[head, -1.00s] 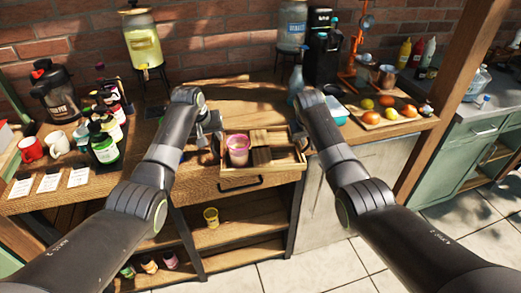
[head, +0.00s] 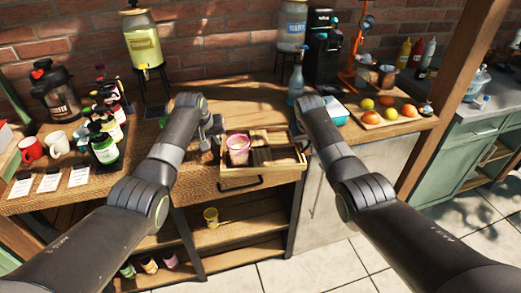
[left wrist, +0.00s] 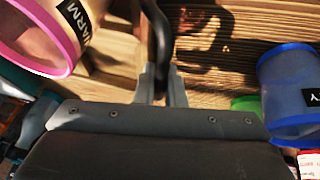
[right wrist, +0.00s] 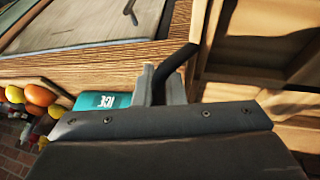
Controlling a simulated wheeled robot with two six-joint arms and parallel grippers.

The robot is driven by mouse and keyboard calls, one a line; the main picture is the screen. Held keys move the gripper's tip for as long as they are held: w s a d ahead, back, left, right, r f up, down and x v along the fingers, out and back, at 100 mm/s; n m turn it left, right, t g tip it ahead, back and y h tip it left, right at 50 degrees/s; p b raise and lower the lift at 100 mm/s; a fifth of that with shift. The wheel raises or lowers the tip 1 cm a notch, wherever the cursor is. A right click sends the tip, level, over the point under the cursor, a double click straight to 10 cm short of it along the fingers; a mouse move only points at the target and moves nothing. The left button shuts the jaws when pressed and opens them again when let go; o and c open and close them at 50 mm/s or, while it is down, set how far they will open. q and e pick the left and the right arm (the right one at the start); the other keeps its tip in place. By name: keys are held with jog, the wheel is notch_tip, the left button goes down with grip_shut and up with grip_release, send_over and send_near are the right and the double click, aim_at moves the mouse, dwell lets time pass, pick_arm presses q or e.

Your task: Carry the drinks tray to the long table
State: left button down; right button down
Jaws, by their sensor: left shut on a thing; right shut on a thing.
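The drinks tray (head: 283,178) is a light wooden open box with compartments, at the front edge of the wooden counter in the head view. A pink cup (head: 237,143) stands in its left part; its label reads WARM in the left wrist view (left wrist: 42,22). My left gripper (head: 213,128) is at the tray's left end, shut on a black handle (left wrist: 161,40). My right gripper (right wrist: 165,85) is shut on the black handle (right wrist: 183,58) at the right end. My right wrist mostly hides that grip in the head view. I cannot tell whether the tray touches the counter.
A blue spray bottle (head: 296,80) and a black coffee machine (head: 322,50) stand behind the tray. A teal ICE box (right wrist: 103,102) and a fruit board (head: 372,119) lie to the right. Bottles (head: 104,148) and mugs stand left. A yellow cup (head: 211,217) sits on the shelf below.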

pick_arm(q)
jog(key=shift+r, duration=0.15)
pick_arm(e)
jog(key=shift+w+r, duration=0.1)
jog(key=shift+r, duration=0.05)
